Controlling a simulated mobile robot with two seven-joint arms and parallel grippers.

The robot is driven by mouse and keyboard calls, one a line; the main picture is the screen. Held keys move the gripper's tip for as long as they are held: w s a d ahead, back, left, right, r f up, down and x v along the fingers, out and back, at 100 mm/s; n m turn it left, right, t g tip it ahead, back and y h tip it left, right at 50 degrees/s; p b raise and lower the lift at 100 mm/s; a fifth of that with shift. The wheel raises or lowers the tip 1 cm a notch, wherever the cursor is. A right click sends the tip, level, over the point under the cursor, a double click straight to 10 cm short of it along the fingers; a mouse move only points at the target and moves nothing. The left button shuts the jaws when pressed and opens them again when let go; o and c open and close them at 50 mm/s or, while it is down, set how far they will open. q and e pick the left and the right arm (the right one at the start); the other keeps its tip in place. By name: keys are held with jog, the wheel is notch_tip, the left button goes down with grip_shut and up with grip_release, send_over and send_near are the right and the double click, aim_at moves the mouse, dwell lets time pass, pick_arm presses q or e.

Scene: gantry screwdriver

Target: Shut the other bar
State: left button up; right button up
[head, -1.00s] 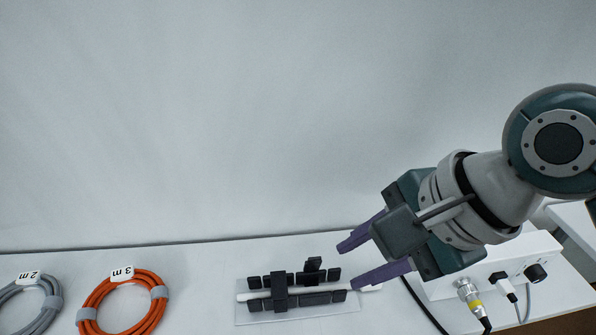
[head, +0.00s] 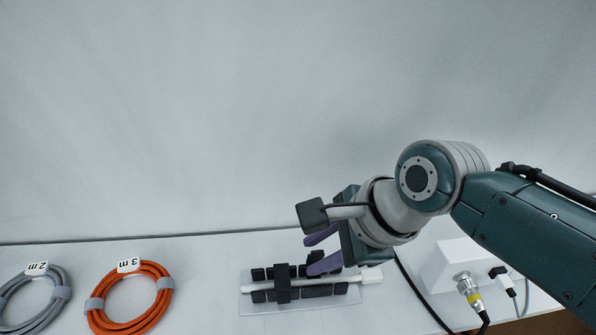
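A black clamp fixture (head: 318,291) on a clear plate (head: 300,308) holds a white rod (head: 372,275) lying along it. The left bar (head: 283,284) lies across the rod and looks shut. The other bar (head: 316,256) stands up at the back of the fixture, right of the first one; its lower part is hidden behind a finger of my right gripper. My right gripper (head: 309,255) has purple fingers that are apart, with nothing seen held between them. It is at the raised bar; I cannot tell whether it touches it. My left gripper is not in view.
An orange cable coil (head: 158,311) tagged 3 m and a grey coil (head: 62,278) tagged 2 m lie to the left. A white box (head: 447,262) with plugged cables stands to the right. A black cable runs between fixture and box. A pale wall is behind.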

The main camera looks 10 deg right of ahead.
jog(key=shift+a+f, duration=0.1)
jog(key=shift+f, duration=0.15)
jog(key=shift+c, duration=0.2)
grip_shut()
dwell(0.4)
